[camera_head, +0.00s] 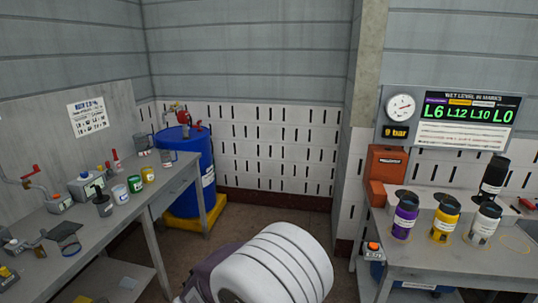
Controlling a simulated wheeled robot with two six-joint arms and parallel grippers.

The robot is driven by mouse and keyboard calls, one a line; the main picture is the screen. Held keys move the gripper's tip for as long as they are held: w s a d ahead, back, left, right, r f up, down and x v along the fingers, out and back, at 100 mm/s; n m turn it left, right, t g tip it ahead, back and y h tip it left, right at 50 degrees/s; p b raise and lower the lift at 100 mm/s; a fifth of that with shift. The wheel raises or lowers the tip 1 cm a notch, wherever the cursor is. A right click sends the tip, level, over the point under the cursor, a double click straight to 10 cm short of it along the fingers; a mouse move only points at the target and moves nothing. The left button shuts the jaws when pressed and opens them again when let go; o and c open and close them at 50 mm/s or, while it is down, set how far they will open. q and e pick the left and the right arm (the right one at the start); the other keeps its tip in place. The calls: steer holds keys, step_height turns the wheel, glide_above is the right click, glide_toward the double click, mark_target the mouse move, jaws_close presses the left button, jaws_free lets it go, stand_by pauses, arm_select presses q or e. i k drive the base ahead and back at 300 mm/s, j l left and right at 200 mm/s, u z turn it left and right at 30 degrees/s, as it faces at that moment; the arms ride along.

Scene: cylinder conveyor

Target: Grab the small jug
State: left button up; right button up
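Neither of my grippers is in view, and nothing is seen touching either vessel.
The left bench (152,196) also carries several small tubs and devices. A blue drum (190,150) with a tap stands in a yellow tray (197,222). Purple (405,214), yellow (445,218) and several other bottles stand on the right bench (450,262). Bare floor lies between the benches.

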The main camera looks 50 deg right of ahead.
mark_target(165, 153)
steer(key=z, duration=0.85)
steer(key=i+l, duration=0.1)
steer(key=i, duration=0.45)
steer(key=i+l, duration=0.15)
steer(key=i, duration=0.4)
steer(key=i+l, duration=0.1)
steer(key=i, duration=0.45)
steer(key=i+l, duration=0.15)
steer(key=i, duration=0.45)
steer(key=i+l+u, duration=0.1)
steer(key=i, duration=0.45)
steer(key=i+l, duration=0.2)
steer(key=i, duration=0.35)
steer(key=i+l, duration=0.15)
steer(key=i, duration=0.4)
